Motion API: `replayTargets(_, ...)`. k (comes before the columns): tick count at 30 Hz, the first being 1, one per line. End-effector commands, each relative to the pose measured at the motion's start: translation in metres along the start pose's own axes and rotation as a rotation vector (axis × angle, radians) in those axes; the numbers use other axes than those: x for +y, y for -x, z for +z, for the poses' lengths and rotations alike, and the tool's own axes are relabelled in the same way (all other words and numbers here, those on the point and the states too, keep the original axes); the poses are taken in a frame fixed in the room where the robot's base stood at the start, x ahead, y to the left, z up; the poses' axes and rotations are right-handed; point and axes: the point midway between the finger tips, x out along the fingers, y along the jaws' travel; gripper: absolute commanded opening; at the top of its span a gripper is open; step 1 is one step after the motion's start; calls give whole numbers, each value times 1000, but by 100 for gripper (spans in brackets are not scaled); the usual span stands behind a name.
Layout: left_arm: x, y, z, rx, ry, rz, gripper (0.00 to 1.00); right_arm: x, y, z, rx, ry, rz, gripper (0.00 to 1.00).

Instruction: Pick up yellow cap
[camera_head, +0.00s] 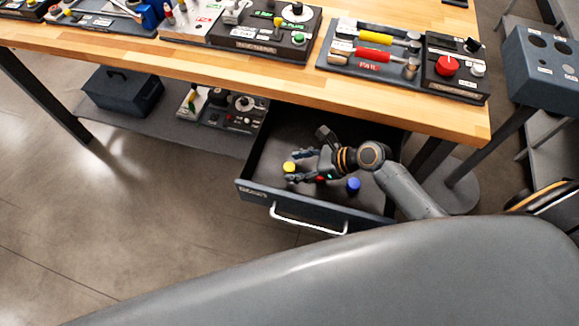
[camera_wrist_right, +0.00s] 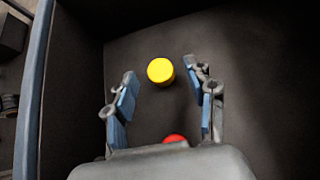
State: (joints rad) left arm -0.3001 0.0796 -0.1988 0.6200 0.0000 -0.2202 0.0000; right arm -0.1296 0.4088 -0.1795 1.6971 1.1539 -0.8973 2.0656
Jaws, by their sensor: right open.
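The yellow cap (camera_head: 289,167) lies on the floor of the open drawer (camera_head: 255,195), toward its left side. In the right wrist view the yellow cap (camera_wrist_right: 160,70) sits just ahead of and between the open fingertips, not touched by them. My right gripper (camera_head: 299,165) is inside the drawer, open and empty; it also shows in the right wrist view (camera_wrist_right: 160,88). A red cap (camera_head: 320,179) lies under the gripper and shows partly in the wrist view (camera_wrist_right: 174,138). A blue cap (camera_head: 353,185) lies to the right. My left gripper is not in view.
The drawer's front has a pale handle (camera_head: 308,222). A wooden tabletop (camera_head: 200,62) with several tool panels runs above the drawer. A dark toolbox (camera_head: 122,91) stands on the lower shelf at left. A blue-grey stand (camera_head: 545,70) is at far right.

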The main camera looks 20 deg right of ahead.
Motion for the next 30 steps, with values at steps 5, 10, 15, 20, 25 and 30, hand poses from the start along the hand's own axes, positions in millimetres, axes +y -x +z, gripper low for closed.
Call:
replayTargets(5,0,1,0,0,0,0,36,0,-24,1,0,-1,-1,55)
replayTargets(10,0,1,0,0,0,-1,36,0,-28,0,1,-1,-1,55)
replayTargets(15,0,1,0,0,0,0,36,0,-28,0,1,-1,0,45)
replayTargets(20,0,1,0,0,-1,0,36,0,-28,0,1,-1,0,12)
replayTargets(25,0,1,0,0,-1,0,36,0,-28,0,1,-1,0,11)
replayTargets(30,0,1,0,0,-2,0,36,0,-28,1,1,-1,0,11)
